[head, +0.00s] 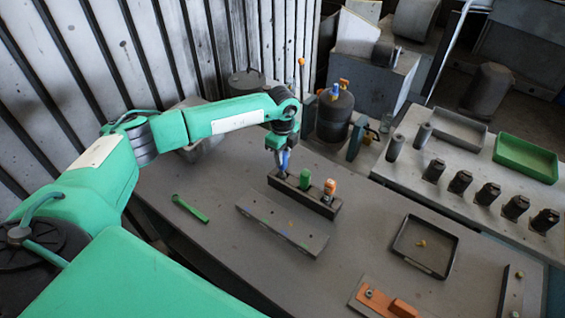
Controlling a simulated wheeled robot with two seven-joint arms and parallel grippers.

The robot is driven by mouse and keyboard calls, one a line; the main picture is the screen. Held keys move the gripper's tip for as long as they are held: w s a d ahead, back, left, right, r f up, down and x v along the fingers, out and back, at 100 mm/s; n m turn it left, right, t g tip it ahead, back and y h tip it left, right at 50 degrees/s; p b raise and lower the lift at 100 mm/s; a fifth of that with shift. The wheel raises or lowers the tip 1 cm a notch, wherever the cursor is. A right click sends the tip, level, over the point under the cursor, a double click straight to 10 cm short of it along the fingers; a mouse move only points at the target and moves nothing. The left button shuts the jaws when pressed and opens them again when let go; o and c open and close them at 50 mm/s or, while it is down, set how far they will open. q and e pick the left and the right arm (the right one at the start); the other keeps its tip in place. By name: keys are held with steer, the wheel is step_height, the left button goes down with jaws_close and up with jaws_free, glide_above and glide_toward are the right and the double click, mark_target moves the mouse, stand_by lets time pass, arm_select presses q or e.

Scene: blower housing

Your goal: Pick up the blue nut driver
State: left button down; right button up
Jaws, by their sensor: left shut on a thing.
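The blue nut driver (284,160) stands upright at the left end of a dark narrow holder (316,204) on the grey table. My left gripper (282,153) reaches down from above and is shut on the blue handle. The driver's lower end is at the holder; I cannot tell whether it is still seated in it. A green driver (305,179) and an orange driver (329,187) stand in the same holder to the right. My right gripper is not in view.
A flat dark bar (282,231) lies in front of the holder, with a green tool (190,209) to its left. A black tray (424,246) sits at right. An orange-topped block (402,308) lies at the front. A second table holds a green tray (525,158) and several black parts.

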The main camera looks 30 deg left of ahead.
arm_select(q)
step_height(320, 180, up, 17)
steer(key=b, duration=0.5)
steer(key=shift+f, duration=0.15)
